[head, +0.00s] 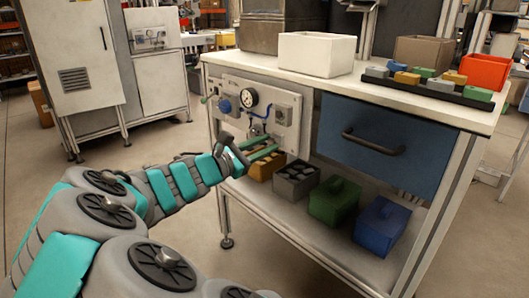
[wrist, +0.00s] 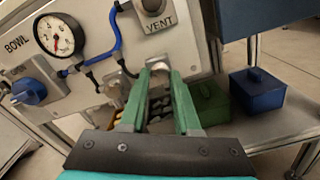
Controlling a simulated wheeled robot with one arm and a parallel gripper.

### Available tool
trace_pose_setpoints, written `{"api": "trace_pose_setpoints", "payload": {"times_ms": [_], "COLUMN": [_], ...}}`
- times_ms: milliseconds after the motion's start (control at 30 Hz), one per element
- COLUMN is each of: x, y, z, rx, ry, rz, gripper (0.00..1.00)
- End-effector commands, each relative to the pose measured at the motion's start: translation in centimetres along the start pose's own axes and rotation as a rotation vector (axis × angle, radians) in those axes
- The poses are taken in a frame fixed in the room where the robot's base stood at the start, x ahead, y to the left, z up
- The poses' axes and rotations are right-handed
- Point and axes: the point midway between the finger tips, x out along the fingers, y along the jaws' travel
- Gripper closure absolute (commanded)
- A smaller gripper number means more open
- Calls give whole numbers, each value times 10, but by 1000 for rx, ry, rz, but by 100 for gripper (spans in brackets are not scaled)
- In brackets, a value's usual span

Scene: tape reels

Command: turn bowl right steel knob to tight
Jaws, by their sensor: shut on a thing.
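In the wrist view, my gripper (wrist: 159,80) reaches toward the panel (wrist: 90,95) with its two green fingers on either side of a small round steel knob (wrist: 158,66). It is shut on this knob, the right one of two low on the panel. The other steel knob (wrist: 112,84) is to its left, partly hidden by a finger. The gauge (wrist: 59,35) marked BOWL is at upper left. In the head view, my gripper (head: 278,149) is at the lower right of the panel (head: 238,92), and the held knob cannot be made out clearly.
A blue knob (wrist: 29,91) and a VENT knob (wrist: 151,6) are on the same panel, with blue tubing (wrist: 97,57) between. Below is a shelf with a green box (head: 334,201) and a blue box (head: 381,225). A blue drawer (head: 400,125) is to the right.

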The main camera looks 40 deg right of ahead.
Motion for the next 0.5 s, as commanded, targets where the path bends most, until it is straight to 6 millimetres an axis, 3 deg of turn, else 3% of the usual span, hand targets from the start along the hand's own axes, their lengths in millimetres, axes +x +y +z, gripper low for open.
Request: {"api": "trace_pose_setpoints", "payload": {"times_ms": [500], "x": [0], "y": [-1], "z": [-4], "rx": [492], "ry": [0], "rz": [2], "gripper": [100]}}
